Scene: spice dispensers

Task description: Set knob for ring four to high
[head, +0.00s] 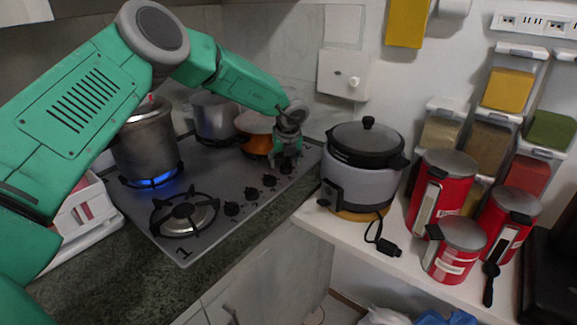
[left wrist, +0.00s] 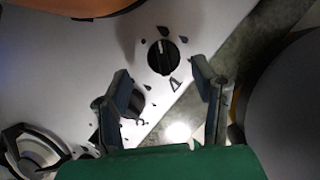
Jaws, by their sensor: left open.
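The grey cooktop (head: 215,171) has several black knobs along its front edge. My left gripper (head: 287,158) is over the far end of this row, at the last knob (head: 286,168), which it partly hides. In the left wrist view this black knob (left wrist: 162,57) lies just beyond and between the open fingertips of my left gripper (left wrist: 160,70). A pale pointer line on it runs roughly up and down the picture. A small printed mark (left wrist: 175,85), possibly a 4, sits beside it. A second knob (left wrist: 134,103) is partly behind the left finger. My right gripper is not in view.
A steel pot (head: 145,145) stands over a lit blue flame. Another pot (head: 214,116) and an orange pan (head: 257,134) stand at the back. A rice cooker (head: 362,170) is close on the right, with red canisters (head: 440,190) beyond. The front-left burner (head: 184,214) is empty.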

